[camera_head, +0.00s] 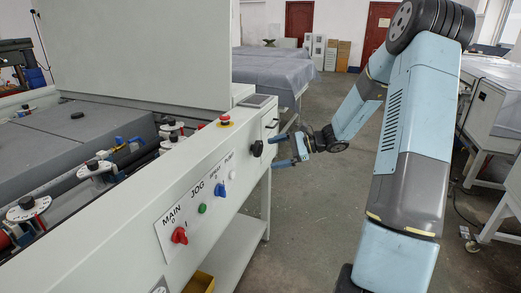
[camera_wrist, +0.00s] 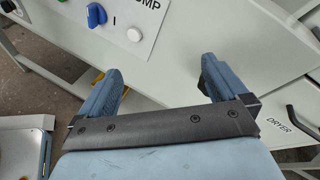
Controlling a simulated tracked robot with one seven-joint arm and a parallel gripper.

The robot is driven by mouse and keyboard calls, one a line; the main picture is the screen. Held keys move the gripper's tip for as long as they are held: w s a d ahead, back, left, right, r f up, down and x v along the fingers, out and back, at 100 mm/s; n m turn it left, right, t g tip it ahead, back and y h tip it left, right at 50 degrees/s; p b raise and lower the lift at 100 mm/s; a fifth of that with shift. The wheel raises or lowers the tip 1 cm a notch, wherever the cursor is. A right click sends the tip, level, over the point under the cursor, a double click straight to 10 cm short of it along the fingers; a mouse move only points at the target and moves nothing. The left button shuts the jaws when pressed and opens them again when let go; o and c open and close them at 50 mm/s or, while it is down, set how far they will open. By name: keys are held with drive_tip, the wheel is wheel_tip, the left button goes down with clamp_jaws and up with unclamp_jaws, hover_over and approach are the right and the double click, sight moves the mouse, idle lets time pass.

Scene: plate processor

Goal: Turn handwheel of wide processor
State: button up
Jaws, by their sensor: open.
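The wide processor (camera_head: 215,150) is a long white machine with a sloped control panel. A round black knob (camera_head: 257,148), which looks like the handwheel, sticks out near the panel's far right end. My gripper (camera_head: 275,151) is open, with its blue fingers pointing left at the knob. The fingertips are close to the knob's right side; I cannot tell if they touch it.
The panel carries a red main switch (camera_head: 179,236), a green button (camera_head: 202,209), a blue switch (camera_head: 221,189) and a red emergency stop (camera_head: 225,120). A black handle (camera_wrist: 276,121) marked DRYER shows in the wrist view. Covered tables (camera_head: 265,72) stand behind. The grey floor (camera_head: 315,215) beside the machine is clear.

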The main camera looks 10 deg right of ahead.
sight(261, 148)
drive_tip(key=w+d+f+m+t+y, duration=0.1)
drive_tip(key=w+d+f+m+t, duration=0.5)
drive_tip(key=d, duration=0.2)
drive_tip(key=x, duration=1.3)
drive_tip(key=shift+w+a+r, duration=0.15)
drive_tip(key=shift+w+r, duration=0.05)
drive_tip(key=shift+w, duration=0.2)
